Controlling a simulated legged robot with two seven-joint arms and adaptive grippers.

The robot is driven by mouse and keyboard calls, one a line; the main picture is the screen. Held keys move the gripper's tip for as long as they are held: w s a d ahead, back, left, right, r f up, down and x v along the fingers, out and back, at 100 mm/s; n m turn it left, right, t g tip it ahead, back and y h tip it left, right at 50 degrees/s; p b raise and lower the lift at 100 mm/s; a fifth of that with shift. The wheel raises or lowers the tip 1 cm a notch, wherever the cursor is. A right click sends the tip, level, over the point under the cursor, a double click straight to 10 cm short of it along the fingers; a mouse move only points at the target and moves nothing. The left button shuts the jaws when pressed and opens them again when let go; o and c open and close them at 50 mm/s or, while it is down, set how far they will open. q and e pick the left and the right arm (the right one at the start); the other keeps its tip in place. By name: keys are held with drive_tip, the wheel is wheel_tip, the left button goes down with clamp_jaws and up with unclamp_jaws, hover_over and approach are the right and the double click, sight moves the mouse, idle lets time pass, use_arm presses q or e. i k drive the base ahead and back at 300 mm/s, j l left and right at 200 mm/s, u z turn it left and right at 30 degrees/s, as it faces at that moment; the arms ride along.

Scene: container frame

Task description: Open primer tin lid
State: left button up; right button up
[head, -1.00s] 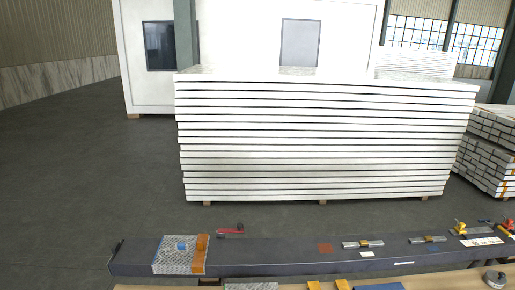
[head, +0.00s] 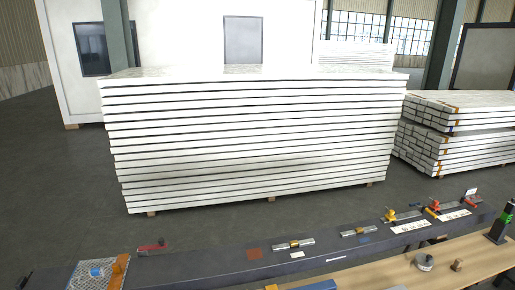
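A small round grey tin-like object (head: 424,262) stands on the light wooden bench at the lower right. It may be the primer tin, but it is too small to tell whether its lid is on or off. A smaller brownish round piece (head: 457,265) sits just to its right. Neither of my grippers is in the head view.
A long dark steel beam (head: 217,264) lies behind the wooden bench (head: 393,276). Yellow and red clamps (head: 434,210) and white labels are on it. A green and black tool (head: 501,223) stands at the right. Stacked white panels (head: 255,145) fill the back.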

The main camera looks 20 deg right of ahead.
sight(426, 259)
drive_tip(key=z, duration=0.45)
drive_tip(key=i+l+z, duration=0.1)
drive_tip(key=z, duration=0.8)
drive_tip(key=i+z, duration=0.1)
drive_tip(key=z, duration=0.35)
